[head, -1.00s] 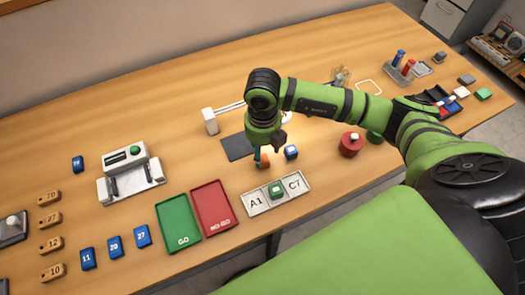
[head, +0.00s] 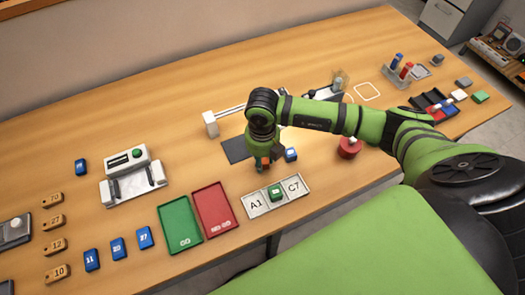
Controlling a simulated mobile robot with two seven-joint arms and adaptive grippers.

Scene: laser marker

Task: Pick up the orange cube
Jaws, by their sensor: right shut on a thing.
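The orange cube (head: 259,163) shows only as a small orange patch at the fingertips of my right gripper (head: 264,158), beside the dark mat near the middle of the table. My right gripper points down and is shut on the cube, hiding most of it. I cannot tell whether the cube still touches the table. A blue cube (head: 291,154) stands close to the right of the gripper. My left gripper is not in view.
A tray marked A1 and C7 (head: 257,207) holds a green cube (head: 275,191) in front of the gripper. Red (head: 213,208) and green (head: 180,222) trays lie to its left. A red round thing (head: 349,147) is to the right.

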